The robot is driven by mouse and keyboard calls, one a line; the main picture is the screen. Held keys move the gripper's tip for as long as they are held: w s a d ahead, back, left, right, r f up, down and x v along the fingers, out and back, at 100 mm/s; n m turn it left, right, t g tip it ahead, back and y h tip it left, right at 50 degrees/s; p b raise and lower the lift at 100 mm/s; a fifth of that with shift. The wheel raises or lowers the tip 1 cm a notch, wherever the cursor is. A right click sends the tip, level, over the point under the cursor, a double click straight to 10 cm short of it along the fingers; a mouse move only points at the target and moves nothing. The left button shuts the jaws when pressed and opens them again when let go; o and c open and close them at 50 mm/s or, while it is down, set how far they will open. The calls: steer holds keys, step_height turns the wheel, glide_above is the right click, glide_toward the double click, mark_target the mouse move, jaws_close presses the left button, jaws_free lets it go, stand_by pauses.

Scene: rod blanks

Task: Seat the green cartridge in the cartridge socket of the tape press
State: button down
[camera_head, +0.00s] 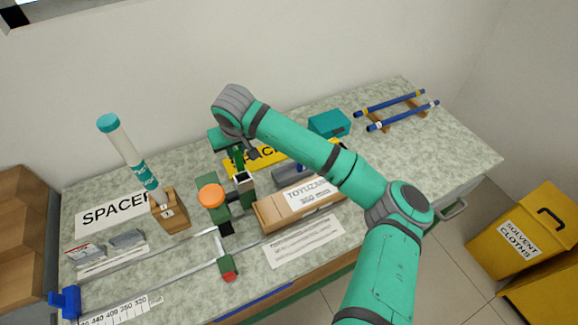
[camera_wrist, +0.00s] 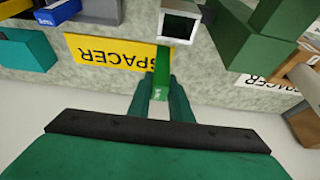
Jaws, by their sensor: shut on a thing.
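My gripper (camera_wrist: 160,100) is shut on the green cartridge (camera_wrist: 162,72), a slim green bar that sticks out beyond the fingertips. In the head view the cartridge (camera_head: 238,158) shows in part under my wrist. The cartridge socket (camera_wrist: 180,24), a white square frame with a dark opening, is just beyond the cartridge's far end in the wrist view. It also shows in the head view (camera_head: 243,180). The cartridge appears outside the opening; I cannot tell whether it touches the rim. The green tape press (camera_wrist: 240,38) stands beside the socket; its orange knob (camera_head: 211,195) shows in the head view.
A yellow spacer sign (camera_head: 262,157) lies behind the socket. A wooden box (camera_head: 275,215) is right of the press. A clear tube with teal caps (camera_head: 130,155) leans from a wooden block (camera_head: 172,212) at left. A teal box (camera_head: 329,123) and blue rods (camera_head: 390,103) are at the back right.

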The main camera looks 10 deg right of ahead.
mark_target(237, 163)
steer(key=f, duration=0.6)
steer(key=shift+a, duration=0.3)
steer(key=shift+f, duration=2.05)
steer(key=c, duration=2)
jaws_free()
steer(key=shift+f, duration=0.15)
steer(key=o, duration=0.4)
